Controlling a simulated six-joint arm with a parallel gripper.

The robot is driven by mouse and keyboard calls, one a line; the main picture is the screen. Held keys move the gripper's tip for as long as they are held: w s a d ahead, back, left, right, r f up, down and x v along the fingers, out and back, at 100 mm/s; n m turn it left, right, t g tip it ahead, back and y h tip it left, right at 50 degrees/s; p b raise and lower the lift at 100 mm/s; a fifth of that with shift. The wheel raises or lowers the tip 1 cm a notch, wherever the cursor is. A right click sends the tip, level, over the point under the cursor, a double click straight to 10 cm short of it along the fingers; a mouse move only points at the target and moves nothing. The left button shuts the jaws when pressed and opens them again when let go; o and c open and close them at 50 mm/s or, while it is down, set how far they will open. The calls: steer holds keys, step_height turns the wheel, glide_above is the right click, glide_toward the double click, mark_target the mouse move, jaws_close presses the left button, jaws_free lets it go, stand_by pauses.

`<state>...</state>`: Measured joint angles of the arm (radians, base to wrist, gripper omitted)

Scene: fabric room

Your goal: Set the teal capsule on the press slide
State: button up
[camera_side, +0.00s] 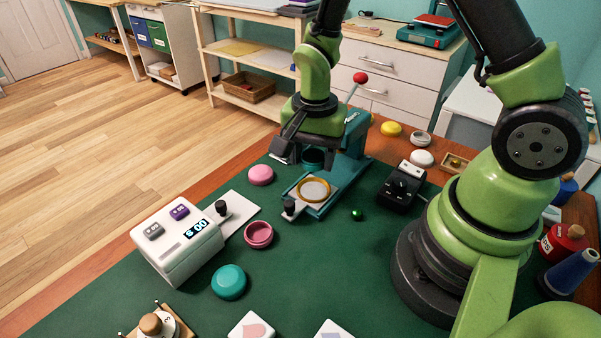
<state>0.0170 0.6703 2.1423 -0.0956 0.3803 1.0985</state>
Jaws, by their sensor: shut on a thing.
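A round teal capsule (229,282) lies on the green mat, in front of the white machine. The teal press (350,160) stands at the back of the mat, with a red-knobbed lever. Its slide (299,203) sticks out toward the front left, with a yellow ring (314,189) around a pale disc and a black knob (290,207). My gripper (285,155) is beside and in front of the press head, well behind the teal capsule and apart from it. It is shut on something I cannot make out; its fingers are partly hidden.
A white machine (177,240) with a display stands at the left. A pink lid (260,175), a pink cup (258,235), a green ball (357,214) and a black switch box (403,187) surround the slide. The front middle of the mat is fairly clear.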

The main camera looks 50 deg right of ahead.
mark_target(312, 193)
steer(key=shift+d+f, duration=0.25)
steer(key=shift+f, duration=2.65)
steer(key=shift+f, duration=0.5)
steer(key=o, duration=0.6)
steer(key=shift+w+r, duration=0.1)
steer(key=shift+r, duration=0.05)
steer(key=shift+r, duration=5.4)
